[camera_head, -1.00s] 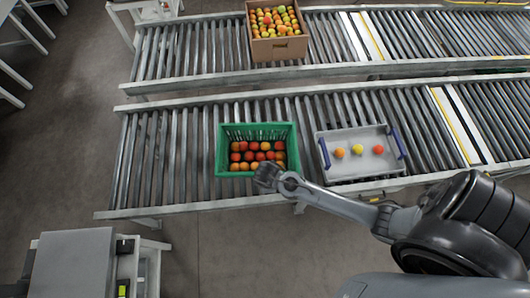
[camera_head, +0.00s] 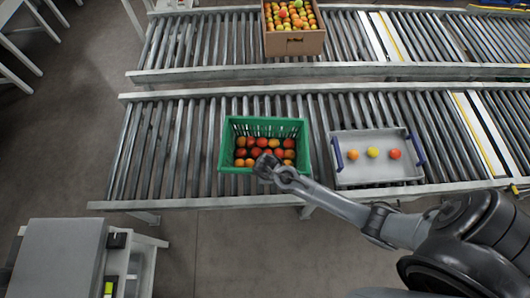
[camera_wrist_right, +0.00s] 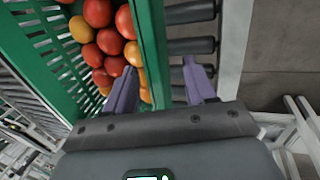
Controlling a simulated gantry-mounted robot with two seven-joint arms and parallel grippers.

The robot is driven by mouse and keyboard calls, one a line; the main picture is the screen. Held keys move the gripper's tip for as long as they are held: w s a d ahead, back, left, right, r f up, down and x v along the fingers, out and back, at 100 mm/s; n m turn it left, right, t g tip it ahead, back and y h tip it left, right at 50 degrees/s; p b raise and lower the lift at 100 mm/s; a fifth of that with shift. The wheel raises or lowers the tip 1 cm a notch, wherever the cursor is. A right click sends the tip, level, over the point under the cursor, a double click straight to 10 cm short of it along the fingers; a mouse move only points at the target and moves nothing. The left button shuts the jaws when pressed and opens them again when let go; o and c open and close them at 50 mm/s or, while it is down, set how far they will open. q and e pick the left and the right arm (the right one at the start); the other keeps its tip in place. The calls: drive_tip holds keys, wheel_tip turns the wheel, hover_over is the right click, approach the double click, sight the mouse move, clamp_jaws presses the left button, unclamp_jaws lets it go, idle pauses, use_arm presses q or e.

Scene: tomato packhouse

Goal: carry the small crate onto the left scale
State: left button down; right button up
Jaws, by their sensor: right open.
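The green slatted crate (camera_head: 304,150) stands on the near roller conveyor with several red and orange tomatoes in it. The wrist view shows its wall (camera_wrist_right: 152,45) close up. In the right wrist view my open gripper (camera_wrist_right: 161,82) has one finger on the tomato side of the wall and the other outside, above the rollers. The wall runs between them with visible gaps. A grey flat-topped scale (camera_head: 62,258) stands at the lower left, its top empty. My left gripper is out of view.
A grey tray with blue handles (camera_head: 378,178) holds 3 tomatoes, right of the crate. A cardboard box (camera_head: 294,43) of tomatoes stands on the far conveyor. The near conveyor's rollers (camera_head: 165,150) are clear left of the crate. Floor separates conveyor and scale.

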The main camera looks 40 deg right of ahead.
drive_tip(key=b+x, duration=0.2)
drive_tip(key=x, duration=0.2)
drive_tip(key=shift+d+f, duration=0.15)
drive_tip(key=shift+f, duration=0.25)
drive_tip(key=c, duration=0.9)
clamp_jaws()
